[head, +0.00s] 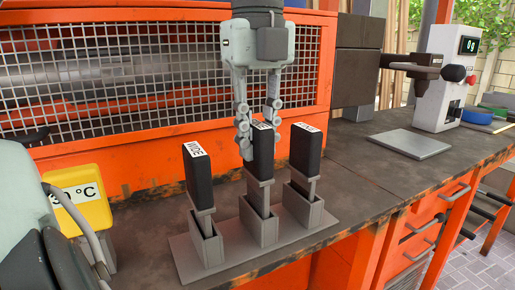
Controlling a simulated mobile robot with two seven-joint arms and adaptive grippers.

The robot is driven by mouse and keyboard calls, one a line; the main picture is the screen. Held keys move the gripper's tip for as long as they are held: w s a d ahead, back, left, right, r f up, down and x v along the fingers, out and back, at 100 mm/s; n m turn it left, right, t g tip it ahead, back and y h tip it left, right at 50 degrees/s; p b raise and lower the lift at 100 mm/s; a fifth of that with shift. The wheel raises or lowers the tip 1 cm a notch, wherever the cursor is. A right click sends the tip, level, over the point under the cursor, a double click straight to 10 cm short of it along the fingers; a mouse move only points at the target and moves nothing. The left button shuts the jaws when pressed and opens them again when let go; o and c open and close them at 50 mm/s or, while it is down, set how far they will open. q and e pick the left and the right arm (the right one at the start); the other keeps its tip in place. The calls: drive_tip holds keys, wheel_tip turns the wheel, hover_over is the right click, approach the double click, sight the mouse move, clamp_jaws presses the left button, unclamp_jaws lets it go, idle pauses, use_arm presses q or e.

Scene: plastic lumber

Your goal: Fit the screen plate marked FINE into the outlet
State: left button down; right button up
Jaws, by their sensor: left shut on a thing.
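Three black-handled plates stand upright in a grey rack (185,258) with three sockets on the bench. The left plate (199,175) has a white label that seems to read WIDE. The middle plate (263,152) has a white label partly covered by my gripper, and I cannot read it. The right plate (305,150) has a white label too small to read surely. My left gripper (257,140) points down from above and is shut on the middle plate's black handle. That plate's grey lower part is still in its socket. I cannot make out the outlet. My right gripper is not in view.
An orange machine with a wire mesh guard (150,80) stands close behind the rack. A white tester (445,80) and a grey flat plate (408,144) are at right. The bench (365,165) between is clear.

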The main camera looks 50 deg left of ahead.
use_arm(q)
drive_tip(key=shift+f, duration=1)
drive_tip(key=c, duration=1.4)
unclamp_jaws()
drive_tip(key=shift+o, duration=0.2)
drive_tip(key=r, duration=0.7)
drive_tip(key=shift+s+r, duration=0.3)
drive_tip(key=shift+r, duration=0.1)
